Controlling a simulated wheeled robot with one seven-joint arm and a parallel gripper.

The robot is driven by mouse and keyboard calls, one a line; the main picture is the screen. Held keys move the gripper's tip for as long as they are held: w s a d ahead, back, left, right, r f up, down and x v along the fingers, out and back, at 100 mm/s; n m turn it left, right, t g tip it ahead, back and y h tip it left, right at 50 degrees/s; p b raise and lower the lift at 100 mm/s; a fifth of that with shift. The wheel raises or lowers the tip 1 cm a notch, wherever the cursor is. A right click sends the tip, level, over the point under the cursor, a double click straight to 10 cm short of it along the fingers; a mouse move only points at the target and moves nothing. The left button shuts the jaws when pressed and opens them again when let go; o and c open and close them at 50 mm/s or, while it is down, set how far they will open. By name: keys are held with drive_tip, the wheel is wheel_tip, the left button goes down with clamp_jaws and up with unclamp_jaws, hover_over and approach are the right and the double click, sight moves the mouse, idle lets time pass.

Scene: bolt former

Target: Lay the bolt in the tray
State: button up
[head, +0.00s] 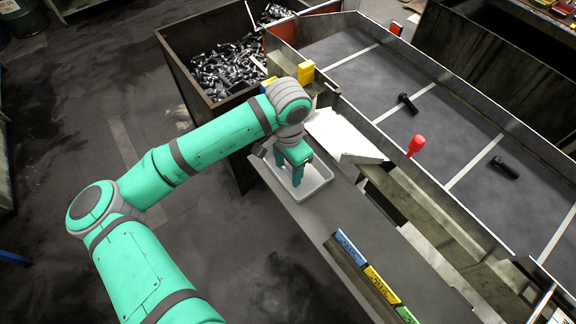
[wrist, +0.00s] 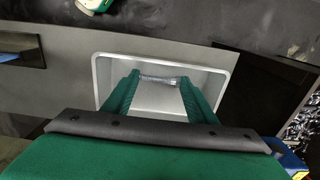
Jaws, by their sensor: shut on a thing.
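The tray (head: 318,188) is a small light-grey rectangular box on the grey ledge, left of the machine in the head view. It also shows in the wrist view (wrist: 226,72) around and beyond my fingers. My gripper (head: 297,181) points down over the tray, its fingers within the tray's outline. In the wrist view my gripper (wrist: 160,84) is shut on the bolt (wrist: 158,80), a shiny grey piece lying across between the fingertips. The head view hides the bolt behind the fingers. I cannot tell whether it touches the tray floor.
A deep bin (head: 182,75) full of bolts stands behind my arm. Two dark bolts (head: 408,103) (head: 505,167) lie apart on the machine's divided bed (head: 440,125). Coloured blocks (head: 381,284) line the ledge (head: 290,208) in front.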

sight(288, 174)
drive_tip(key=shift+f, duration=0.15)
drive_tip(key=o, duration=1.2)
wheel_tip(288, 174, up, 13)
drive_tip(key=shift+r, duration=0.15)
